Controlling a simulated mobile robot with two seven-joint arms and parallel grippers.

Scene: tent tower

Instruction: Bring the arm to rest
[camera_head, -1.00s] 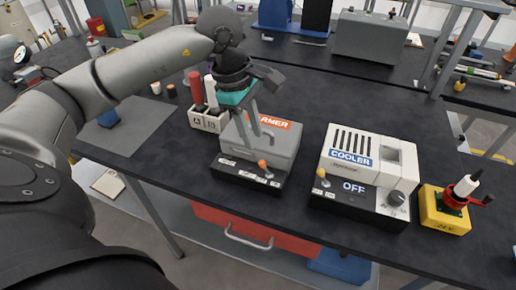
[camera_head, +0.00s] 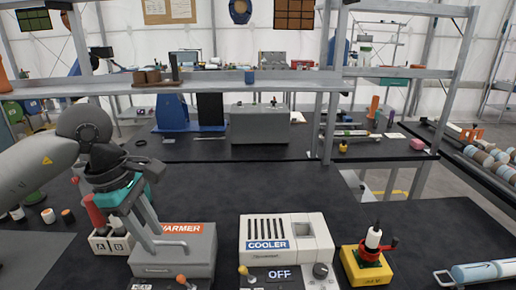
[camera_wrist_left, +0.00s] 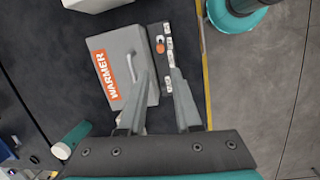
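My left gripper (camera_head: 156,240) comes in from the left, and its grey fingers point down over the grey warmer (camera_head: 192,252). In the left wrist view the gripper (camera_wrist_left: 159,74) has its fingers apart with nothing between them. The warmer (camera_wrist_left: 117,65) lies below the fingers there, with its orange label, handle and control strip visible. I cannot tell whether a fingertip touches it. My right gripper is not in view.
The white cooler (camera_head: 262,228) reads OFF, right of the warmer. A yellow box with a red-and-black plug (camera_head: 368,266) stands further right. A holder with red and white handles (camera_head: 112,243) is beside the gripper. A shelf (camera_head: 230,82) spans the back.

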